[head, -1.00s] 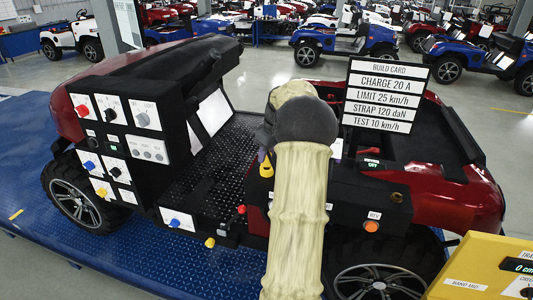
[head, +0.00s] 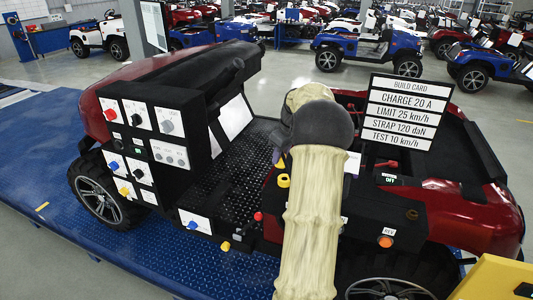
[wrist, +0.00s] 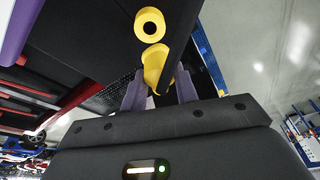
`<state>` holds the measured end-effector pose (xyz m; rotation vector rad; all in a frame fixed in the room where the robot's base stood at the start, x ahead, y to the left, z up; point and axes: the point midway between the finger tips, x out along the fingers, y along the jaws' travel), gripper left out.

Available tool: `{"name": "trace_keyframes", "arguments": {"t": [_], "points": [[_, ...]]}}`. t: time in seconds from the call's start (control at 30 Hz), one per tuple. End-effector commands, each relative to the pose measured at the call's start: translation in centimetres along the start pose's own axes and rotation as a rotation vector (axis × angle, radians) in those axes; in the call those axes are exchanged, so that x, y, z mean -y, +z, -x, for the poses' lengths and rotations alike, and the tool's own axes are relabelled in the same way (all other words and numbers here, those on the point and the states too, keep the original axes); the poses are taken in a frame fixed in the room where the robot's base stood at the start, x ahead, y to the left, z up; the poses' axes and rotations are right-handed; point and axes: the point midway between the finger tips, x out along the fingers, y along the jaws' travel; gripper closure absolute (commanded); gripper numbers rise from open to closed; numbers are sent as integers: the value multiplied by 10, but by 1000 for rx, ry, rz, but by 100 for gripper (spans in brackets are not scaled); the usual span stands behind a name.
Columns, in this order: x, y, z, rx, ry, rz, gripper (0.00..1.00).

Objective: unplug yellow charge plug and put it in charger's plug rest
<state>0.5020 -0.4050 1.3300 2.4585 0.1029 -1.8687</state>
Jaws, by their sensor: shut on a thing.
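The yellow charge plug (wrist: 154,68) is between the purple-grey fingers of my gripper (wrist: 160,88) in the wrist view, and the gripper is shut on it. A yellow ring with a dark round opening (wrist: 150,24) is on the black panel just beyond the plug's tip. The plug looks out of this opening, though its tip is very close to the ring in the picture. In the head view the yellow ring (head: 283,181) shows left of my arm, with a bit of yellow above it. My arm hides most of the gripper there. I cannot make out the charger's plug rest.
The red and black vehicle (head: 470,222) stands on a blue platform (head: 110,250). A build card (head: 410,110) rises right of my arm. A yellow box (head: 500,280) is at the lower right. A black control panel (head: 140,150) is at the left.

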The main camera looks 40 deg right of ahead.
Motion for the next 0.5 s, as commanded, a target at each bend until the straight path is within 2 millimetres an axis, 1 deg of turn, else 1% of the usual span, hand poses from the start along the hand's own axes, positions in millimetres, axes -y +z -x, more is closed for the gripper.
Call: {"name": "trace_keyframes", "arguments": {"t": [0.03, 0.07, 0.13, 0.17, 0.2, 0.27, 0.3, 0.37, 0.4, 0.47, 0.5], "points": [[7, -14, 3, 1, -3, 6, 100], [12, -22, -3, 2, -6, 6, 100], [25, -33, -28, 5, -8, 5, 100], [30, -36, -41, 6, -7, 4, 100], [37, -40, -58, 6, -7, 2, 100], [48, -46, -82, 6, -6, 0, 100], [56, -49, -99, 6, -6, -2, 100], [69, -51, -124, 7, -4, -5, 100], [77, -52, -142, 7, -3, -8, 100], [90, -53, -167, 7, -2, -13, 100], [99, -53, -184, 8, 0, -16, 100]]}}
